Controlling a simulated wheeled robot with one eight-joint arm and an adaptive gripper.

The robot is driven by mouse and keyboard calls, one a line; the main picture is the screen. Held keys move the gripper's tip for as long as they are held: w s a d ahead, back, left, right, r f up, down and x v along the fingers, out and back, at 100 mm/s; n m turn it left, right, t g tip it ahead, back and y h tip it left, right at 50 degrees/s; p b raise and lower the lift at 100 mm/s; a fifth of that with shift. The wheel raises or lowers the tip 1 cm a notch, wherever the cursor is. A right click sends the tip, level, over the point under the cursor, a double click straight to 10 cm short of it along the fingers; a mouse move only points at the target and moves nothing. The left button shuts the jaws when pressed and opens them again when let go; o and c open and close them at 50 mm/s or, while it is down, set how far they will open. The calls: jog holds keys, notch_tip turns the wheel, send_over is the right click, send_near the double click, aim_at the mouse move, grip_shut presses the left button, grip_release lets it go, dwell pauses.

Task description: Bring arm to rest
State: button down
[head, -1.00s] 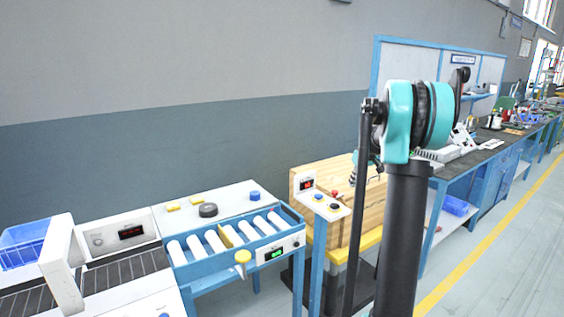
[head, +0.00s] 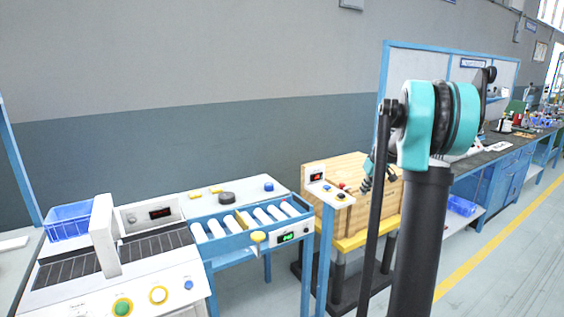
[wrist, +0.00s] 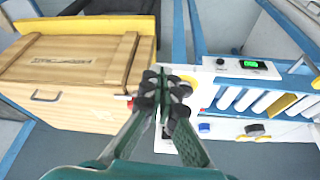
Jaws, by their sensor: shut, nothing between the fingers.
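My arm (head: 425,200) stands upright on the right side of the head view, its dark link and teal joint in front of the benches. My gripper (head: 366,184) is partly visible behind the arm's thin rod, in front of the wooden crate. In the wrist view my gripper (wrist: 168,92) is shut and empty, its dark fingertips together. It appears over the gap between the wooden crate (wrist: 70,65) and the roller bench; its height above them is unclear.
The crate (head: 335,175) is on a yellow-edged stand beside a button post (head: 328,190). Left of it are a blue roller conveyor (head: 290,228), a belt machine (head: 160,245) and a blue bin (head: 68,222). A long blue workbench (head: 505,160) runs right. Open floor (head: 490,260) lies at right.

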jog(key=s+a+f+m, duration=0.1)
jog(key=s+a+f, duration=0.3)
jog(key=s, duration=0.9)
jog(key=s+a+f+m+h, duration=0.1)
jog(key=s+a+f, duration=0.4)
jog(key=s, duration=0.7)
jog(key=s+a+f+m, duration=0.1)
jog(key=s+a+f, duration=0.3)
jog(key=s, duration=0.9)
jog(key=shift+s+a+f+m, duration=0.3)
jog(key=shift+s+f+m, duration=0.1)
jog(key=shift+f, duration=0.35)
jog(key=shift+w, duration=0.1)
